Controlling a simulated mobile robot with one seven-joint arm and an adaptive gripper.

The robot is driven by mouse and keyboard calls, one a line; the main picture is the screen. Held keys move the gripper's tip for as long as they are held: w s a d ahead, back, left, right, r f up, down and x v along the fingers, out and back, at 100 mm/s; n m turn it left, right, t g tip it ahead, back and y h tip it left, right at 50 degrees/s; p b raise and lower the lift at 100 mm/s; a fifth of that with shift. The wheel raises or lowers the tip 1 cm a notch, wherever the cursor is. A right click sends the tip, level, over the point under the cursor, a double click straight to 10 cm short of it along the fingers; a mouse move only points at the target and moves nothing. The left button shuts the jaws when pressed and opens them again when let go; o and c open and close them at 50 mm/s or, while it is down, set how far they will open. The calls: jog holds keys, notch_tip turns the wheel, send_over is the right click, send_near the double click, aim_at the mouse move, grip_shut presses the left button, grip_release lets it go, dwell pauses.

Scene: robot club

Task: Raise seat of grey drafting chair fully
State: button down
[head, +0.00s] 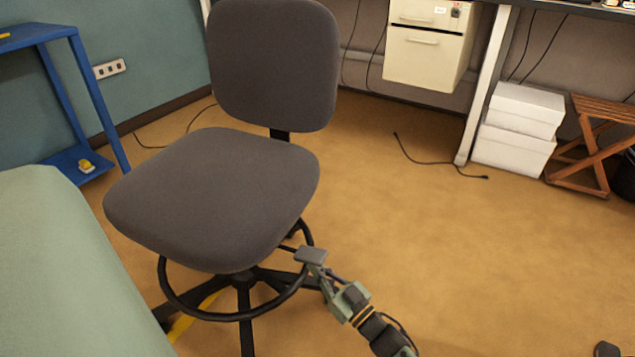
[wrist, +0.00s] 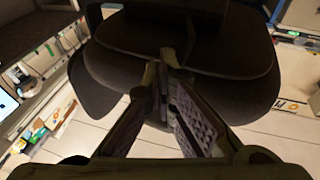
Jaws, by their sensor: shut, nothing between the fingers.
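The grey drafting chair's seat (head: 215,190) and upright backrest (head: 274,65) fill the left middle of the head view. A black foot ring (head: 163,283) circles the column below the seat. A thin dark lever with a flat grey paddle (head: 310,254) sticks out under the seat's right side. My gripper (head: 316,268) is just below the paddle; I cannot tell whether they touch. In the wrist view my fingers (wrist: 162,75) are together and empty, below a dark rounded chair part (wrist: 185,35). The seat hides most of the column, so its travel cannot be read.
A green padded surface (head: 60,270) stands at the left, with a blue shelf frame (head: 85,90) behind. A cable (head: 430,161) lies on the floor. White boxes (head: 515,148) and a wooden folding stool (head: 590,150) stand at the right. The floor right of the chair is mostly clear.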

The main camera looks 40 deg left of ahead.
aim_at(317, 255)
jog(key=shift+r, duration=0.2)
jog(key=shift+r+p, duration=1.85)
jog(key=shift+p, duration=0.1)
jog(key=shift+r, duration=0.1)
jog(key=shift+r+p, duration=1.9)
jog(key=shift+r, duration=0.1)
